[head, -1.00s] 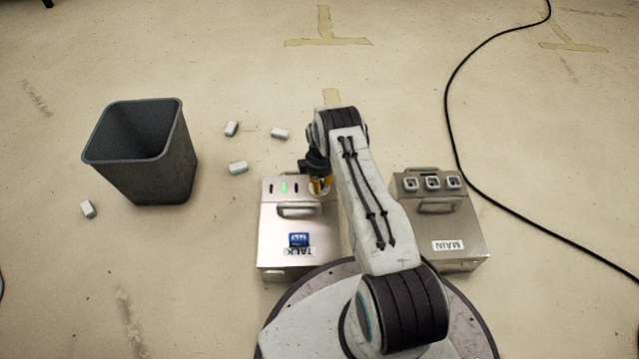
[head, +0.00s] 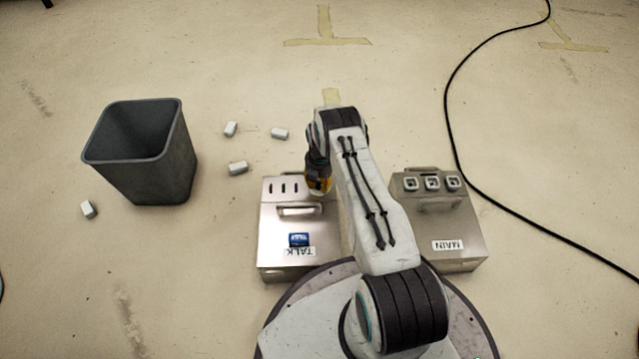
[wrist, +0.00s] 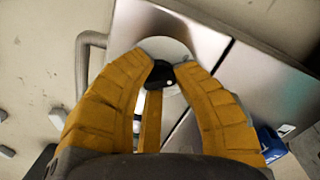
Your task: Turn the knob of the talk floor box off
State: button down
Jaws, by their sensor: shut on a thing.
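The talk floor box (head: 275,222) is a silver metal box with a TALK label, left of my arm in the head view. My gripper (head: 318,188) points down at the box's back right part. In the wrist view its orange fingers are shut on a small black knob (wrist: 158,74) with a white dot. The knob stands on a pale round plate (wrist: 178,47) on the box. The fingers hide part of the knob, and the arm hides the box's right side.
The MAIN box (head: 468,226), with several square buttons, stands right of my arm. A grey bin (head: 150,170) and several small white blocks (head: 238,168) are at left. A black cable (head: 446,100) curves along the right. The floor behind is mostly clear.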

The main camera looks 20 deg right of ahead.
aim_at(319, 183)
jog(key=shift+w+n, duration=0.1)
jog(key=shift+n, duration=0.7)
jog(key=c, duration=0.9)
grip_release()
jog(key=shift+r, duration=0.1)
notch_tip(319, 183, up, 12)
jog(key=shift+f, duration=0.15)
